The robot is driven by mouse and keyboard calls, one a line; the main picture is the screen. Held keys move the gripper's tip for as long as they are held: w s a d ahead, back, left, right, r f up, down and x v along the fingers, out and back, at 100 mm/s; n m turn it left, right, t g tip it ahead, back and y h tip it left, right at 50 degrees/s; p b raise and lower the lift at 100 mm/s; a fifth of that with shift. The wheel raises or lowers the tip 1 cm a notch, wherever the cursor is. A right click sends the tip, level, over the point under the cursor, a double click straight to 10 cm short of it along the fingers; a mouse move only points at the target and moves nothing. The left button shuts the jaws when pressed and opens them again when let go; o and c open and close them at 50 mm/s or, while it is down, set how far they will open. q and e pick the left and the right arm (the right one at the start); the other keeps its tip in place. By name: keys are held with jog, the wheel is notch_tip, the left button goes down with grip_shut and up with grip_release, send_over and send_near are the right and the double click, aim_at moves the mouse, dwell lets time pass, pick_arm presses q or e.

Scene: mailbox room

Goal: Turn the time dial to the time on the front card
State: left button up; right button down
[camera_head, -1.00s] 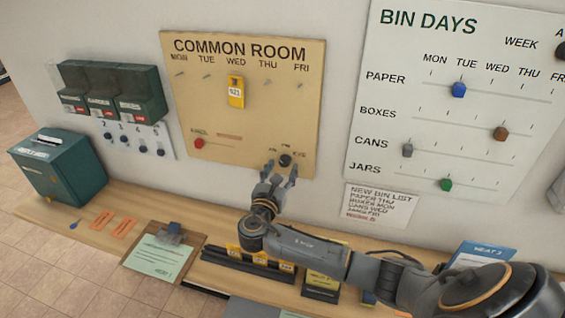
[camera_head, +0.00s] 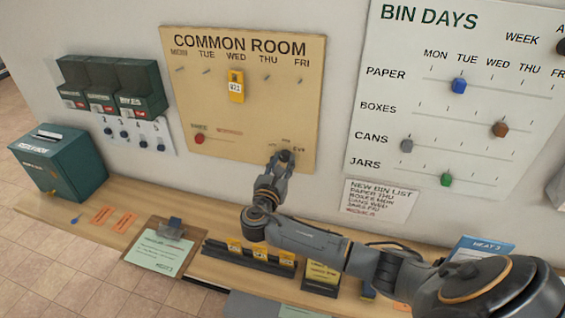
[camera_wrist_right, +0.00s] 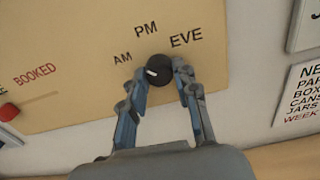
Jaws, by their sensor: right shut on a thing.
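The time dial (camera_wrist_right: 160,66) is a round black knob with a white mark, low on the tan COMMON ROOM board (camera_head: 235,125). AM, PM and EVE are printed around it. In the right wrist view the white mark is on the knob's left side, towards AM. My right gripper (camera_wrist_right: 159,74) is shut on the dial, a finger on either side. In the head view this gripper (camera_head: 280,161) mostly hides the dial. Yellow cards (camera_head: 260,256) stand in a black rack on the shelf, and a yellow-green card (camera_head: 322,273) stands beside it. Their writing is too small to read. My left gripper is not in view.
A red knob (camera_head: 199,139) and a yellow tag (camera_head: 236,86) under WED are on the same board. The BIN DAYS board (camera_head: 450,110) is to the right. A clipboard (camera_head: 160,250) and a green box (camera_head: 58,160) are on the wooden shelf at left.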

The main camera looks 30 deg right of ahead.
jog(key=m+b, duration=0.3)
jog(key=m, duration=0.2)
jog(key=shift+f, duration=0.2)
jog(key=shift+r+m+b, duration=0.15)
jog(key=shift+m+b, duration=1.05)
jog(key=shift+m, duration=0.5)
jog(key=c, duration=1)
grip_release()
